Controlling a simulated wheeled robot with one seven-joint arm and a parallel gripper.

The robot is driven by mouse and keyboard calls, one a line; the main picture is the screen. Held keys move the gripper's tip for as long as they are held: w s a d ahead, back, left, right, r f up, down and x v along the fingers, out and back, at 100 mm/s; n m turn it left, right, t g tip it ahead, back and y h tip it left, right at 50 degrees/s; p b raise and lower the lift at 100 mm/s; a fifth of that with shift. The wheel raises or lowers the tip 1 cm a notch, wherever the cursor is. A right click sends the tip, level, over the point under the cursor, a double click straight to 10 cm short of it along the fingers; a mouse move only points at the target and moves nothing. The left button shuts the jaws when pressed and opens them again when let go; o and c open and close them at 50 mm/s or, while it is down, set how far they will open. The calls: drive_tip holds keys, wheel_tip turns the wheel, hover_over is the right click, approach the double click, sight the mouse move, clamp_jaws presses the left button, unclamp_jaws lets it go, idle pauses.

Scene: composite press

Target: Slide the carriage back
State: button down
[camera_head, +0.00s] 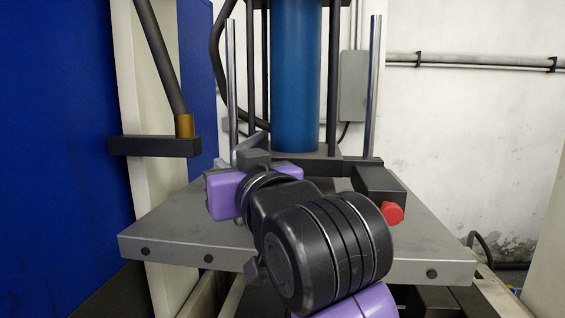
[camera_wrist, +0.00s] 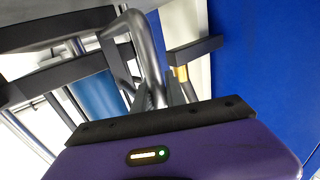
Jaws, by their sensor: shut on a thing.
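My gripper (camera_wrist: 160,95) is shut on a bent grey metal handle (camera_wrist: 148,45), which runs between its two dark fingers in the wrist view. In the head view my gripper sits low behind my wrist, over the grey plate (camera_head: 170,235), and my arm hides most of the grip. A dark frame (camera_head: 340,166) lies at the cylinder's foot. I cannot tell which parts make up the carriage or how far back it stands.
A dark box with a red knob (camera_head: 392,213) sits right of my wrist. Upright steel rods (camera_head: 374,85) flank the cylinder. A dark bracket (camera_head: 155,146) with a hose stands at the left, by a blue panel (camera_head: 55,130). The plate's left part is clear.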

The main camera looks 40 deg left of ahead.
drive_tip(key=shift+s+a+r, duration=0.1)
drive_tip(key=shift+s+a, duration=0.7)
drive_tip(key=shift+a, duration=0.3)
drive_tip(key=c, duration=1.4)
unclamp_jaws()
drive_tip(key=shift+s+a, duration=0.1)
drive_tip(key=shift+a, duration=0.1)
drive_tip(key=shift+o, duration=0.2)
drive_tip(key=shift+d, duration=0.1)
drive_tip(key=b+v, duration=0.2)
drive_tip(key=v, duration=0.5)
drive_tip(key=shift+d, duration=0.35)
